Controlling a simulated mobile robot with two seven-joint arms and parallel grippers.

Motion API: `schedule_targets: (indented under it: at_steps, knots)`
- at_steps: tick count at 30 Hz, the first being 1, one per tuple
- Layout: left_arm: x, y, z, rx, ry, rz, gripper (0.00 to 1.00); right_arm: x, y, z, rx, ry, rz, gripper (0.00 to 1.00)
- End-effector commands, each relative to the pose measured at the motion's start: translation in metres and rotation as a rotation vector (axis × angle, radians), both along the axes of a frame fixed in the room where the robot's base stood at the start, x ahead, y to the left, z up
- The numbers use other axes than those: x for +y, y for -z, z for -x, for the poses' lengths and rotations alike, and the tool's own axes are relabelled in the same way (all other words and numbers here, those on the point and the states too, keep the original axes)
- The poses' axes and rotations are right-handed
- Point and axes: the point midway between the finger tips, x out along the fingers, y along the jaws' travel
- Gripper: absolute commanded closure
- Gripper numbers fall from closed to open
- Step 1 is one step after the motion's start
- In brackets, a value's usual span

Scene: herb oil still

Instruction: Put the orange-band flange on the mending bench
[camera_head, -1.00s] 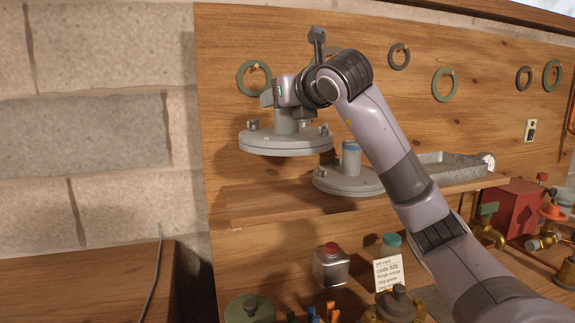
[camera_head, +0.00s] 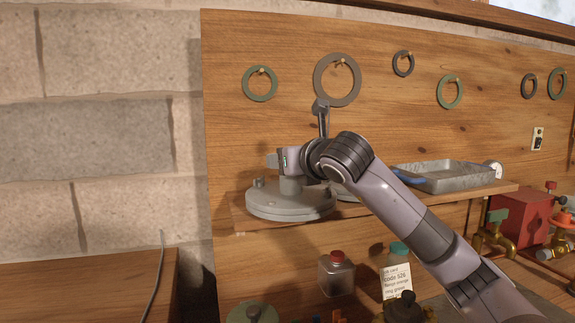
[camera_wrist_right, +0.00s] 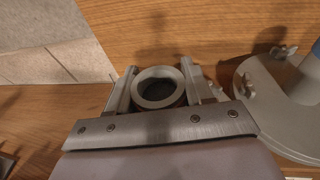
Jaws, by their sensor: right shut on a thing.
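My right gripper (camera_head: 290,178) is shut on the upright neck of a grey flange (camera_head: 290,203); the wrist view shows the neck's open top (camera_wrist_right: 160,88) between the fingers (camera_wrist_right: 160,90). The flange is level at the left end of the wooden shelf (camera_head: 455,194); I cannot tell whether it touches the shelf. No bench is labelled as the mending bench. My left gripper is out of view.
A grey tray (camera_head: 450,177) with a blue item stands on the shelf's right part. A mostly bare wooden top (camera_head: 85,285) lies lower left.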

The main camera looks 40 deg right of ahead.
Motion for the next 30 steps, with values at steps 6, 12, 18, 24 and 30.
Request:
schedule_targets:
  at_steps: [6,12,18,24,30]
  knots:
    - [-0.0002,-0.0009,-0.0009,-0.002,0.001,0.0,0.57,-0.0005,0.0,0.0008,-0.01,0.0,0.002,1.0]
    - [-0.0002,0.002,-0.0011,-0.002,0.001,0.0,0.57,-0.0004,0.0028,0.0007,-0.01,0.0,0.002,1.0]
    - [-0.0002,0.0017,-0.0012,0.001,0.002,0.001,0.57,0.0,0.0055,0.0001,-0.001,0.0,0.0,0.23]
    - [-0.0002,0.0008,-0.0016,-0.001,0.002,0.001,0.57,0.0,0.0053,0.0001,-0.001,0.0,0.0,0.23]
    - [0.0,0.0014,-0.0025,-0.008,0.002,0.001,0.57,0.0025,0.0023,0.0081,-0.004,0.0,0.001,0.23]
